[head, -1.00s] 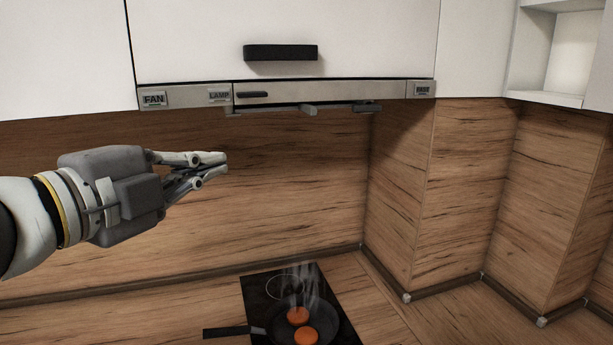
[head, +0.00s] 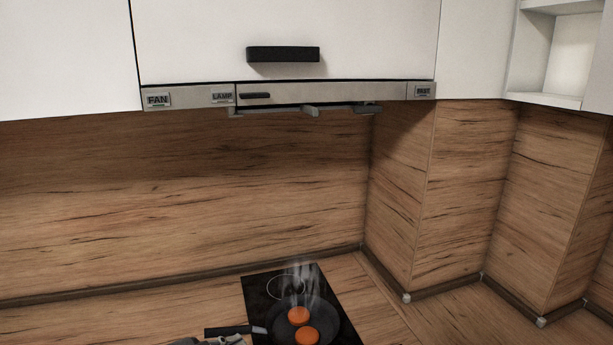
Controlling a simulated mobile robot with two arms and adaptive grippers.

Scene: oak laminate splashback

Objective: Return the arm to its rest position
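Only a small part of my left gripper (head: 222,341) shows, at the bottom edge of the head view. It is just below the pan's handle (head: 228,331) and left of the pan. Most of the gripper and its arm are cut off by the frame, so I cannot tell if the fingers are open or shut, or if they touch the handle. My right gripper is not in view.
A dark pan (head: 325,322) with orange round pieces (head: 299,316) steams on the black hob (head: 262,290). The range hood (head: 320,93) and white cabinets hang above. The wood splashback (head: 180,210) has free space before it.

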